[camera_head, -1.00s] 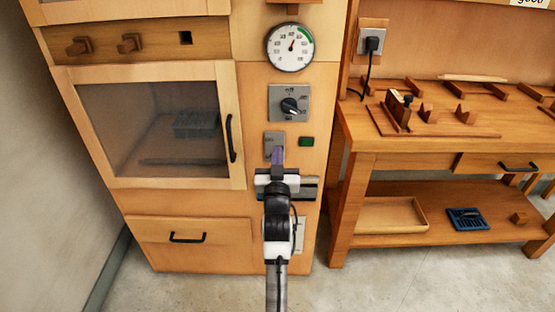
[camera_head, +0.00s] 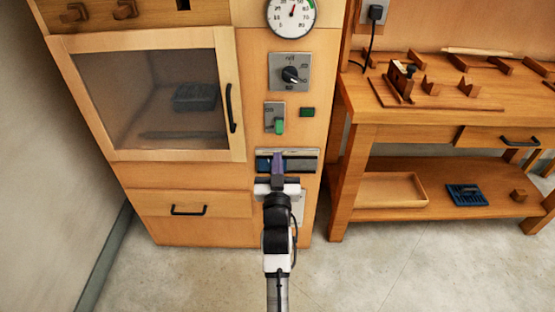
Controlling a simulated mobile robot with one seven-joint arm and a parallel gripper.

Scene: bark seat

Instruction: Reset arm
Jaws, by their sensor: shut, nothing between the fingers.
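My gripper (camera_head: 277,158) is at the end of my arm, in front of the wooden cabinet's right panel (camera_head: 318,130). Its narrow purple fingers are together and hold nothing. They overlap a metal plate with a dark and blue slot (camera_head: 301,161) in the picture; I cannot tell whether they touch it. A switch with a green lever (camera_head: 280,126) shows just above the fingertips, apart from them. My arm hides part of a pale plate low on the panel.
A rotary knob (camera_head: 290,74) and a round gauge (camera_head: 291,14) are higher on the panel. A glazed door (camera_head: 236,95) is shut at left, above a drawer (camera_head: 190,230). A workbench (camera_head: 400,129) stands at right. Bare floor lies in front.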

